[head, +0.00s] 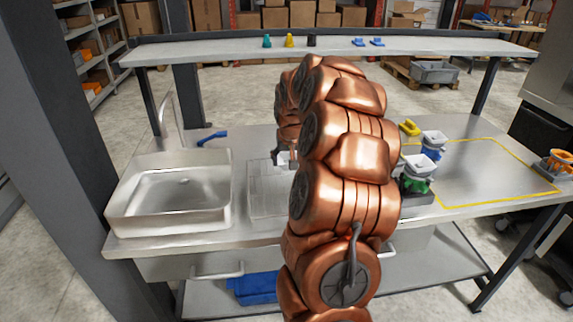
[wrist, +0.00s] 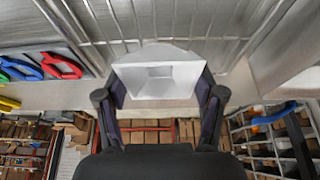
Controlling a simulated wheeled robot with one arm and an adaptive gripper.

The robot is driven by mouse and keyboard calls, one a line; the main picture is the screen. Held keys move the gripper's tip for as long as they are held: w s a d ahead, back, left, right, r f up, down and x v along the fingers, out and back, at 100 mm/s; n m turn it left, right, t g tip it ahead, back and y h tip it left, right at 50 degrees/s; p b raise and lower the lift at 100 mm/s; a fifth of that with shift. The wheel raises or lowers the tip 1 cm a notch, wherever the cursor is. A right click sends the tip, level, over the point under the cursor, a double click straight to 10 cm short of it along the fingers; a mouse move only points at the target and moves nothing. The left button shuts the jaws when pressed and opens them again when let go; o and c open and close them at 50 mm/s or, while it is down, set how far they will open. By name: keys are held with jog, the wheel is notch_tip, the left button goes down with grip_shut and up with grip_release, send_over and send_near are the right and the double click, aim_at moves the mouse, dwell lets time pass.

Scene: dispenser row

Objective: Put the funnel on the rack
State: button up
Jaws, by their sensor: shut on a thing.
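A white square-mouthed funnel (wrist: 157,80) sits between the fingers of my gripper (wrist: 160,98), which is shut on it. In the wrist view its open mouth faces the camera. In the head view, a small pale part of the funnel (head: 285,158) shows beside my gripper, mostly hidden by my arm. The rack (head: 262,203) is a pale, low frame on the counter just right of the sink; my arm covers its right side. Its wire bars (wrist: 190,25) run behind the funnel in the wrist view. I cannot tell whether the funnel touches the bars.
A steel sink (head: 170,190) is left of the rack, with a blue item (head: 212,137) behind it. Dispenser-like units with white tops (head: 418,168) stand right of my arm. A yellow outline (head: 490,203) encloses bare counter. A raised shelf (head: 220,48) holds small coloured pieces.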

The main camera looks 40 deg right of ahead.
aim_at(286, 173)
jog(key=shift+w+d+f, duration=0.1)
jog(key=shift+w+f, duration=0.1)
jog(key=shift+w, duration=0.25)
notch_tip(286, 173, down, 2)
jog(key=shift+s+f+p, duration=0.1)
jog(key=shift+f+p, duration=0.1)
jog(key=shift+p, duration=0.7)
jog(key=shift+f, duration=0.45)
jog(key=shift+f, duration=0.2)
jog(key=o, duration=1)
